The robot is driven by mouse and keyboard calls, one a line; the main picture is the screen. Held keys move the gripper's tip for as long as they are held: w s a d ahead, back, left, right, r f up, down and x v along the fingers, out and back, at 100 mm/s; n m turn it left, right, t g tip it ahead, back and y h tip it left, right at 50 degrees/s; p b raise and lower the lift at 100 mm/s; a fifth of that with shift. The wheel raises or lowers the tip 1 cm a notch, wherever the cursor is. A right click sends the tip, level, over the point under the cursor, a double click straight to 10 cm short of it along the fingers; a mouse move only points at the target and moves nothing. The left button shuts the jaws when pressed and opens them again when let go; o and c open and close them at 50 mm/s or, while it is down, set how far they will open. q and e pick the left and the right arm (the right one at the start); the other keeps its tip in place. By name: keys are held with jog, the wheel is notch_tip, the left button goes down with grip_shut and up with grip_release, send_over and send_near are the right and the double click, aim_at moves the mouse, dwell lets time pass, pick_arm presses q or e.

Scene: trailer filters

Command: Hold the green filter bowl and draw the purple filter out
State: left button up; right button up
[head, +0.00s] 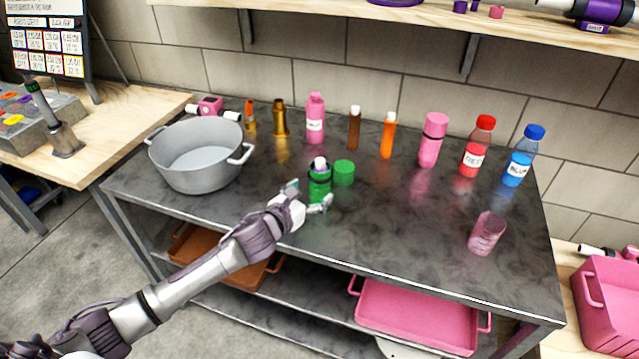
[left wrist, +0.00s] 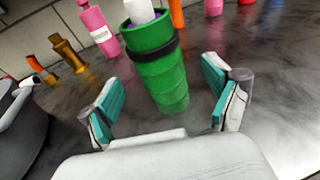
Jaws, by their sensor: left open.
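The green filter bowl (head: 319,185) stands upright on the dark table, with a filter (head: 320,164) with a white top and some purple showing at its mouth. A green cap (head: 344,172) lies on the table just to its right. My left gripper (head: 308,197) is at the near side of the bowl. In the left wrist view the left gripper (left wrist: 162,105) is open, its teal pads to either side of the lower green bowl (left wrist: 162,75) and apart from it. The filter (left wrist: 140,12) sticks out of the bowl's top there. My right gripper is not in view.
A grey pot (head: 195,165) stands at the table's left. Several bottles line the back, including a pink one (head: 315,120) and a red-capped one (head: 477,148). A pink translucent cup (head: 486,234) stands at the right. The table's front middle is clear.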

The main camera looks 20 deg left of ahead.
aim_at(315, 189)
pick_arm(q)
jog(key=x, duration=0.5)
jog(key=shift+f, duration=0.1)
jog(key=c, duration=1.4)
